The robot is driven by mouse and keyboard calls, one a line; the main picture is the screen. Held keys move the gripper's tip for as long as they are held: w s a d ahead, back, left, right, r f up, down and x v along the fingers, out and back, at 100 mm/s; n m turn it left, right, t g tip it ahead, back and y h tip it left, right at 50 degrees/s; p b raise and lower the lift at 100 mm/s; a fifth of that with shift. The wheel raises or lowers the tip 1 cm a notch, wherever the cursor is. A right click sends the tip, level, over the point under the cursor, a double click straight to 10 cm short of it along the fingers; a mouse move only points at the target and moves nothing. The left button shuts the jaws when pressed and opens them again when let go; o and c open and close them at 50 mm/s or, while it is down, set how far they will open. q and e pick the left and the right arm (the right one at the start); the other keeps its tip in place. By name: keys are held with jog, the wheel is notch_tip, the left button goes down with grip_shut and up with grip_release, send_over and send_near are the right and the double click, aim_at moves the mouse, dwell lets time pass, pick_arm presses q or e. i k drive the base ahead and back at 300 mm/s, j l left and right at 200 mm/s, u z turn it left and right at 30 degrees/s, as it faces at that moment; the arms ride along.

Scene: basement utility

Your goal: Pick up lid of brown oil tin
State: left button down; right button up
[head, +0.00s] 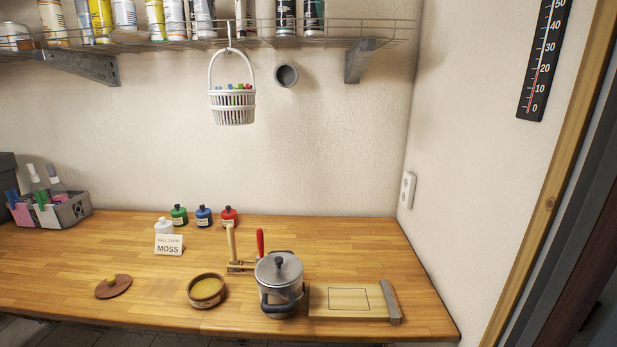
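Neither of my grippers is in the head view.
A grey metal pot (279,272) with dark handles stands right of the tin, beside a wooden board (346,302). Small green (179,214), blue (203,216) and red (229,216) bottles stand behind, near a MOSS card (168,245). A grey caddy (74,211) stands far left.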

aim_at(114, 285)
jog(key=u, duration=1.45)
